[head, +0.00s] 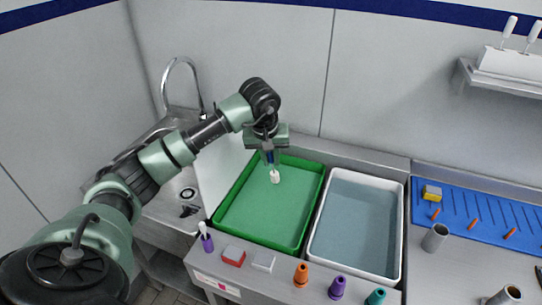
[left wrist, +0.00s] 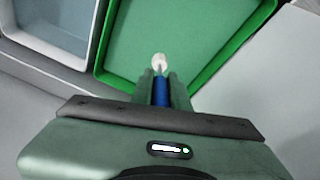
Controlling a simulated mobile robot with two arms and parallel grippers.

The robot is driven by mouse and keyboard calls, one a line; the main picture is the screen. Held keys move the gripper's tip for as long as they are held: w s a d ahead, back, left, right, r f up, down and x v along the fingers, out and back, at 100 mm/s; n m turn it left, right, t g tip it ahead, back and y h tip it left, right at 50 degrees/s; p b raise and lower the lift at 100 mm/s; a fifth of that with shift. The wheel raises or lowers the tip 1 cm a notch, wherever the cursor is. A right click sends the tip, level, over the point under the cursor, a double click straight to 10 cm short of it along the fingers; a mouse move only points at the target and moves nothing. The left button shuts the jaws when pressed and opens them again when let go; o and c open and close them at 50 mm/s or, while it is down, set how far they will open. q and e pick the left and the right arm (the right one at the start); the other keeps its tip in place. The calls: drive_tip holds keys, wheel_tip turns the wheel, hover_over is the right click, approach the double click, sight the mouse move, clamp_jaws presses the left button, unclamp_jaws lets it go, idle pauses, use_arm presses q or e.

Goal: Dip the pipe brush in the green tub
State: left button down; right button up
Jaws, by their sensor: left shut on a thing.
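The green tub (head: 301,226) stands left of a white tub on the steel counter. It shows in the left wrist view too, by its green rim (left wrist: 228,55). My left gripper (head: 269,160) is over the back part of the green tub, pointing down. It is shut on the pipe brush, whose blue handle (left wrist: 161,92) is between the fingers. The brush's white head (head: 275,177) points down over the green floor or liquid of the tub. I cannot tell whether the head touches it. My right gripper is not in view.
The white tub (head: 402,225) holds grey-blue liquid. A purple brush holder (head: 207,243), a red block (head: 233,256), a pale block (head: 263,262) and several coloured cones line the front edge. A sink with a tall faucet (head: 182,62) is at left; a blue mat (head: 470,213) is at right.

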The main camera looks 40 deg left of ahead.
sight(272, 175)
use_arm(q)
wheel_tip(272, 175, down, 3)
drive_tip(key=shift+a+f+b, duration=0.1)
drive_tip(key=shift+f+b, duration=0.05)
drive_tip(key=shift+b, duration=0.7)
wheel_tip(272, 175, down, 6)
drive_tip(key=b, duration=0.4)
drive_tip(key=shift+r, duration=0.35)
drive_tip(key=shift+r+p, duration=2.5)
drive_tip(key=shift+r, duration=2.2)
drive_tip(key=shift+r+p, duration=1.45)
drive_tip(key=shift+r, duration=0.5)
